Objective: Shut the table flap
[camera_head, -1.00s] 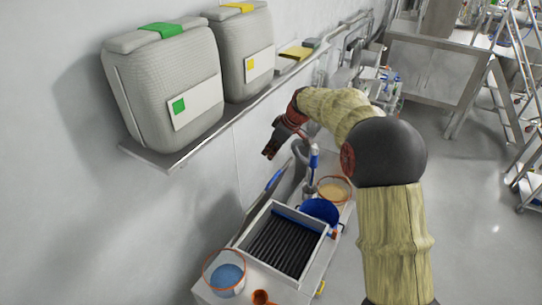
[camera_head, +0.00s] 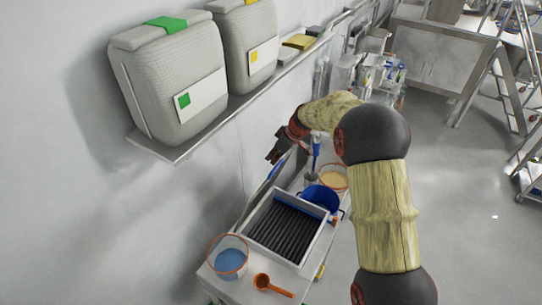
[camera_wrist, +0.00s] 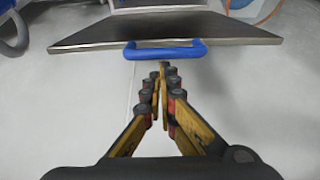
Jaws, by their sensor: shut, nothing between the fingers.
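The table flap (camera_head: 256,200) is a thin grey panel with a blue handle (camera_head: 275,169). In the head view it stands tilted up, seen nearly edge-on, at the wall side of the table beside a slatted box. In the wrist view the flap (camera_wrist: 90,36) spans the upper part, with its blue handle (camera_wrist: 165,51) at the near edge. My gripper (camera_head: 275,158) is by the handle. In the wrist view my gripper (camera_wrist: 163,70) is shut and empty, its tips just below the handle in the picture. I cannot tell whether they touch it.
The table (camera_head: 227,286) holds a black-slatted box (camera_head: 323,240), a blue pan (camera_head: 322,199), a clear tub of blue contents (camera_head: 229,262) and an orange scoop (camera_head: 273,285). A wall shelf (camera_head: 172,153) with two grey containers is above left. Open floor lies right.

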